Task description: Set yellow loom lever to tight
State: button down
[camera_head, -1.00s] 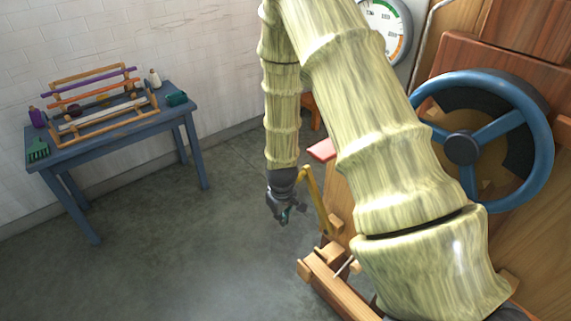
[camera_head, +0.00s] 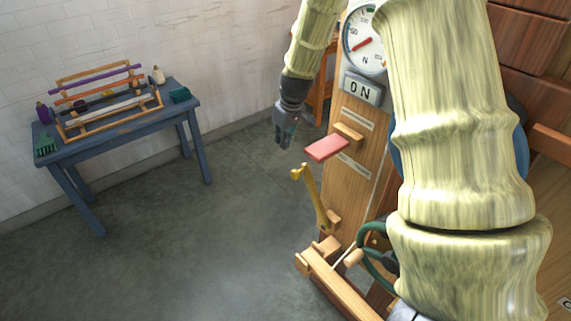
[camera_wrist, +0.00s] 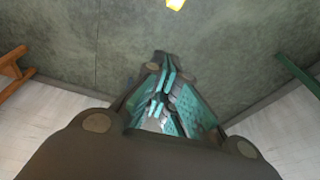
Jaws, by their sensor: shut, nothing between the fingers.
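The yellow lever (camera_head: 315,197) stands on the front of the wooden loom panel (camera_head: 347,185) in the head view. It leans up and to the left, with a knob at its top. A bit of yellow, likely its knob, shows at the top edge of the wrist view (camera_wrist: 175,4). My gripper (camera_head: 284,143) is above and a little left of the lever's top, pointing down and clear of it. Its fingers also show in the wrist view (camera_wrist: 162,85); they are shut and empty. The labels on the panel are too small to read.
A pink paddle (camera_head: 326,148) juts from the panel right of my gripper. A green wheel (camera_head: 376,250) sits low right. A blue table (camera_head: 120,133) with a rack stands left; the floor between is clear.

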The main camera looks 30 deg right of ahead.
jog(key=shift+f, duration=0.1)
notch_tip(320, 180, down, 9)
jog(key=s+p, duration=0.1)
jog(key=p, duration=0.3)
jog(key=shift+s+d, duration=0.15)
jog(key=shift+s, duration=0.2)
dwell(0.5)
jog(key=shift+p, duration=0.3)
